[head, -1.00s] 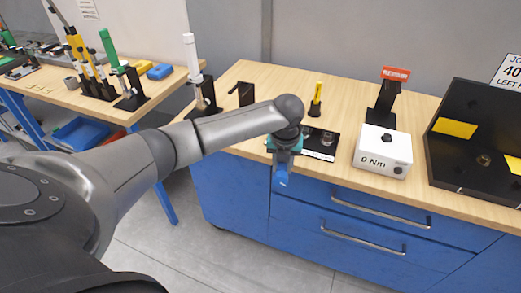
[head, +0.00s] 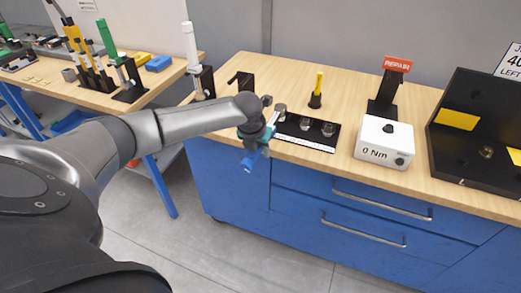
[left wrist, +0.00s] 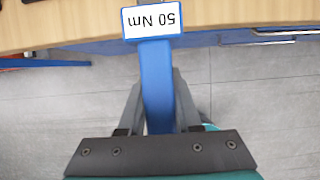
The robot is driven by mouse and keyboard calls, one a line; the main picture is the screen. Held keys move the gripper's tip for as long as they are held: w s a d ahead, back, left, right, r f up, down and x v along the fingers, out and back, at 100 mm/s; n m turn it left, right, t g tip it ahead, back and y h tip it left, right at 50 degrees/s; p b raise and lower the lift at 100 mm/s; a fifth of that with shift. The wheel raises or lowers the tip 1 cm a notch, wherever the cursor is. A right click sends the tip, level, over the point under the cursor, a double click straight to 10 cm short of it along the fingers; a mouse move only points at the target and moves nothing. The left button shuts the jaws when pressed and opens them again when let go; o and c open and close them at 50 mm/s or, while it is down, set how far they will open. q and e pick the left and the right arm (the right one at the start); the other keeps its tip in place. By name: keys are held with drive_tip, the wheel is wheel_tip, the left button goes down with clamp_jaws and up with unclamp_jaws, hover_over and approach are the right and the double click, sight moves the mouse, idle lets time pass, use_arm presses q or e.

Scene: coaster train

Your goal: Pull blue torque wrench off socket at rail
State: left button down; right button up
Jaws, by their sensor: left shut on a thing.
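My left gripper (head: 256,147) is shut on the blue torque wrench (head: 248,161), in front of the bench's front edge. In the left wrist view the wrench's blue shaft (left wrist: 157,85) runs up between the fingers to a white label reading 50 Nm, upside down. The wrench's far end is out of that view. The black socket rail (head: 318,146) lies on the bench just right of the gripper, with several metal sockets (head: 303,123) on it. I cannot tell whether a socket is on the wrench. My right gripper is not in view.
A white box reading 0 Nm (head: 384,141) and a REPAIR stand (head: 384,85) are to the right, then a black panel (head: 480,140). A yellow-handled tool (head: 317,85) stands behind the rail. A white-handled tool (head: 190,50) stands at the bench's left end. Floor in front is clear.

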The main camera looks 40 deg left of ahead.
use_arm(q)
drive_tip(key=shift+w+f+b, duration=0.15)
drive_tip(key=shift+f+b, duration=0.5)
drive_tip(key=shift+b, duration=0.05)
drive_tip(key=shift+f+p, duration=0.15)
drive_tip(key=shift+p, duration=0.25)
drive_tip(key=shift+f+b, duration=0.65)
drive_tip(key=shift+f, duration=0.6)
drive_tip(key=shift+r+p, duration=0.1)
drive_tip(key=shift+p, duration=0.35)
